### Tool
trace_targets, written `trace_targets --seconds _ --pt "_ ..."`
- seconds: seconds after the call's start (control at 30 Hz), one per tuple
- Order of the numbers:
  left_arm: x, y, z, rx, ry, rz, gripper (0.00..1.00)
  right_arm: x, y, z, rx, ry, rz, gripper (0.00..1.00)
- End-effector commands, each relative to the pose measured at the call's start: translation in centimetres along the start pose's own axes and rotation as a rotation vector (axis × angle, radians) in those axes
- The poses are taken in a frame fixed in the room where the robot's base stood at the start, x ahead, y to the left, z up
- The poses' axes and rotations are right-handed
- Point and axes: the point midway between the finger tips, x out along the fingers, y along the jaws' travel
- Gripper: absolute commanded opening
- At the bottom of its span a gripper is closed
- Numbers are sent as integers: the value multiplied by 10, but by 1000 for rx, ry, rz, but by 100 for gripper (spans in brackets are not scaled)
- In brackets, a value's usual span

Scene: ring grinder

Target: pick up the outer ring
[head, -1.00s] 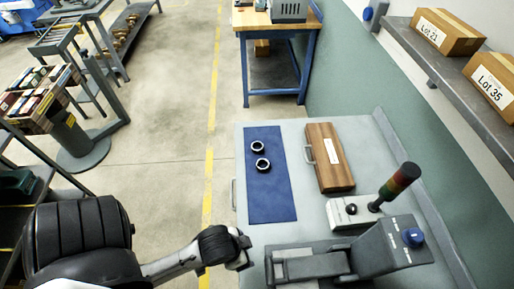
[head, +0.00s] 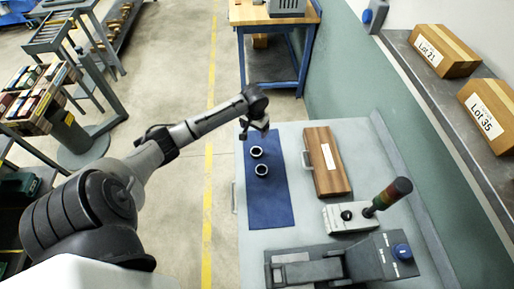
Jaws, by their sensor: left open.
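Two dark rings with light centres lie on the blue mat (head: 268,207). The farther ring (head: 257,152) is nearer my left gripper, and the nearer ring (head: 262,170) sits just below it in the picture. I cannot tell from their looks which one is the outer ring. My left gripper (head: 254,133) is open and empty, pointing down above the far end of the mat, just beyond the farther ring and apart from it. My right gripper is not in view.
A wooden case (head: 327,163) lies right of the mat on the grey bench (head: 305,219). A control box (head: 348,216) with a signal light (head: 390,193) and a grey machine (head: 375,257) stand at the near end. A shelf with boxes (head: 446,50) hangs at right.

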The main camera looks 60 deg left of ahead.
Motion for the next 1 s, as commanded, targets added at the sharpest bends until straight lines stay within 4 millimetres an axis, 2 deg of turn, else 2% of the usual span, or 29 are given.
trace_targets --seconds 0.2,0.33,0.7,0.83,1.0 --pt "0 7 7 -193 -46 36 85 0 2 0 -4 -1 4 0" --pt "6 7 8 -246 -49 33 85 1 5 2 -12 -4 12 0" --pt "65 9 10 -257 -47 32 85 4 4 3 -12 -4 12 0" --pt "78 10 10 -257 -47 32 85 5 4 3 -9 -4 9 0" --pt "86 10 10 -255 -46 32 85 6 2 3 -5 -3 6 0"
